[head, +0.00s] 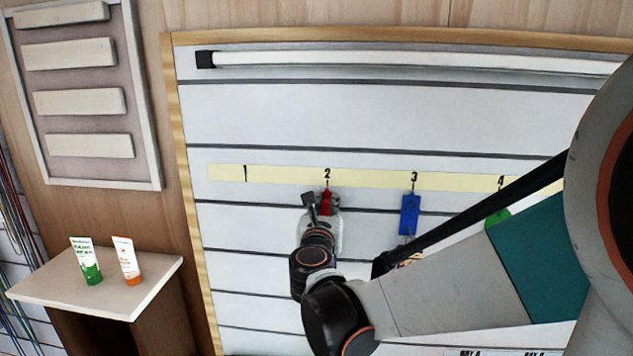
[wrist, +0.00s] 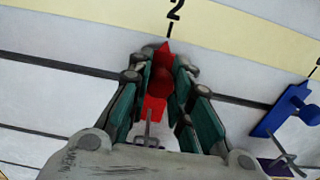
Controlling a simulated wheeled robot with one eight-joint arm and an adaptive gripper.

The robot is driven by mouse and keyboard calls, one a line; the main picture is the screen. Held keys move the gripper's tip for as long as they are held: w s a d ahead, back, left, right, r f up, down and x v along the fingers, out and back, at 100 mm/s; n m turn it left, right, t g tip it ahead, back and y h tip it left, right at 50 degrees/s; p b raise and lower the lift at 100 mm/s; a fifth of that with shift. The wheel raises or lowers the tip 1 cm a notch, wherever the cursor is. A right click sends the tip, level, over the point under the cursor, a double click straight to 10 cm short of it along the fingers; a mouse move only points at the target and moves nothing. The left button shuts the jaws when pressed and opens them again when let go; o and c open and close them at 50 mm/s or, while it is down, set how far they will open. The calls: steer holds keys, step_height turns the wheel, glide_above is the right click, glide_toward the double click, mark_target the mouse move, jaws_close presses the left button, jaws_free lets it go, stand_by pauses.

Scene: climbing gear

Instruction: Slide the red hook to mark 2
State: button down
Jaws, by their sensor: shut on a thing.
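The red hook (head: 327,201) sits on the slatted wall panel under mark 2 (head: 327,174) of the yellow number strip. In the wrist view the red hook (wrist: 158,88) stands between my gripper's fingers, its pointed top just below the mark 2 line (wrist: 172,18). My gripper (wrist: 160,75) is shut on the red hook, with a finger on each side. In the head view my gripper (head: 322,212) covers the hook's lower part. A small metal piece hangs below the hook in the wrist view.
A blue hook (head: 410,214) sits under mark 3, and also shows at right in the wrist view (wrist: 290,110). A green hook (head: 498,217) is under mark 4, partly behind my arm. Mark 1 has no hook below it. A side shelf (head: 150,275) holds two tubes.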

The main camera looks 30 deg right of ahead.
steer(key=c, duration=1.4)
jaws_free()
steer(key=shift+s, duration=0.1)
steer(key=v, duration=1.2)
steer(key=shift+d, duration=0.1)
